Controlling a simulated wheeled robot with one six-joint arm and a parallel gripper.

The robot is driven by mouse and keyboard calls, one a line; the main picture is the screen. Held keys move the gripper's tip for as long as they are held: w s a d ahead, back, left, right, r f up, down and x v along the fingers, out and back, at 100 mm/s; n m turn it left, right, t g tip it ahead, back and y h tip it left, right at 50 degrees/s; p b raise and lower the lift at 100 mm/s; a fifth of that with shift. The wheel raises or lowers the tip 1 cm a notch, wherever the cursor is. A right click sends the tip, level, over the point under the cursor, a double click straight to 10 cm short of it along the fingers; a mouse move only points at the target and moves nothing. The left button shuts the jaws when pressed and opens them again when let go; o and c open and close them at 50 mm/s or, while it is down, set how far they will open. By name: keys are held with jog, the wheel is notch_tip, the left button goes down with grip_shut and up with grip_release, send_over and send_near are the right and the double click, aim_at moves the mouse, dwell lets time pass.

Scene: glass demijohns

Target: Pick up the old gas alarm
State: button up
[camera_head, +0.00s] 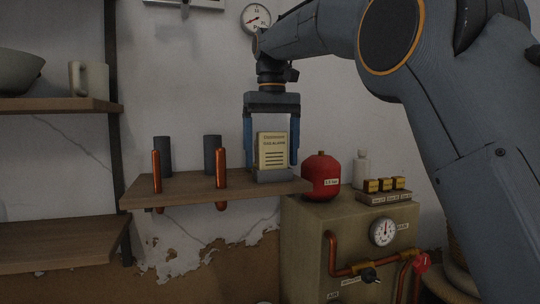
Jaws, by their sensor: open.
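The old gas alarm (272,150) is a small cream box with dark lettering and slots on its front. It stands upright on a grey base at the right end of a wooden shelf (190,190). My gripper (271,158) points straight down over it, with one blue finger on each side of the alarm. The fingers are open, and a gap shows between the left finger and the box. The gap on the right is narrow, and I cannot tell whether that finger touches.
Two dark cylinders (164,156) and two copper-coloured tubes (221,168) stand on the shelf to the left. A red vessel (321,176) and a white bottle (361,169) stand on a cabinet (300,225) at right. A gauge (256,19) hangs on the wall above.

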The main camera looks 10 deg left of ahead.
jog(key=c, duration=1.2)
jog(key=shift+c, duration=0.2)
jog(key=shift+r, duration=0.15)
